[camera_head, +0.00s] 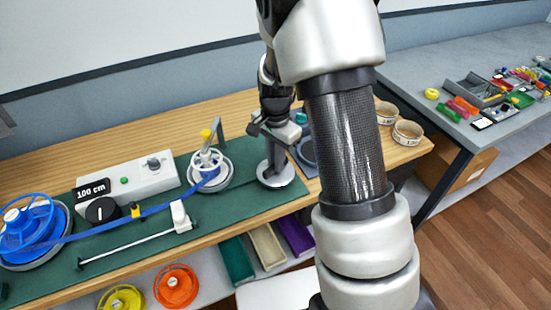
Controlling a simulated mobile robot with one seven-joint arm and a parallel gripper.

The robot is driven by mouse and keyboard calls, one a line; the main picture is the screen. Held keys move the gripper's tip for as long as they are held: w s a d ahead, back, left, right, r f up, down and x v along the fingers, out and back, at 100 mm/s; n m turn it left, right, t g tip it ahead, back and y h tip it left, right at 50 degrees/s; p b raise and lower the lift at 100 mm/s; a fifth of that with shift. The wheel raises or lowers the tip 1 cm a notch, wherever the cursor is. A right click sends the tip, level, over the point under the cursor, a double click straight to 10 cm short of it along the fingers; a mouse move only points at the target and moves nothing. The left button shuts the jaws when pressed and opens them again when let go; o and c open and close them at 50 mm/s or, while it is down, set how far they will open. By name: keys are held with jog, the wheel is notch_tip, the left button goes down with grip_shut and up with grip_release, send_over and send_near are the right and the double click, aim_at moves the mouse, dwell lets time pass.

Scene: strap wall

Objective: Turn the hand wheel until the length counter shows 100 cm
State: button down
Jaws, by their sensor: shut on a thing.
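The length counter (92,190) is a black display that reads "100 cm". A white spoked wheel (208,162) with a yellow knob (206,134) stands on a round base on the green mat, with blue strap around it. To its right is a light grey round disc (275,179) with a grey upright piece on it. My gripper (277,140) is over this disc, apart from the yellow knob, and is shut on the upright piece. The fingertips are small and partly hidden, and I cannot tell if the disc is the hand wheel.
Blue strap (100,229) runs from the big blue reel (32,222) at left, past a black roller (102,210). A white box (135,178) stands behind. Rings (407,131) lie at right. Reels and bins are on the lower shelf. A grey table (470,70) holds small parts.

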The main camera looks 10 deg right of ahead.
jog(key=c, duration=1.8)
grip_release()
jog(key=shift+o, duration=0.2)
jog(key=shift+r, duration=0.1)
notch_tip(320, 180, up, 17)
jog(key=p, duration=0.1)
jog(key=shift+r, duration=0.15)
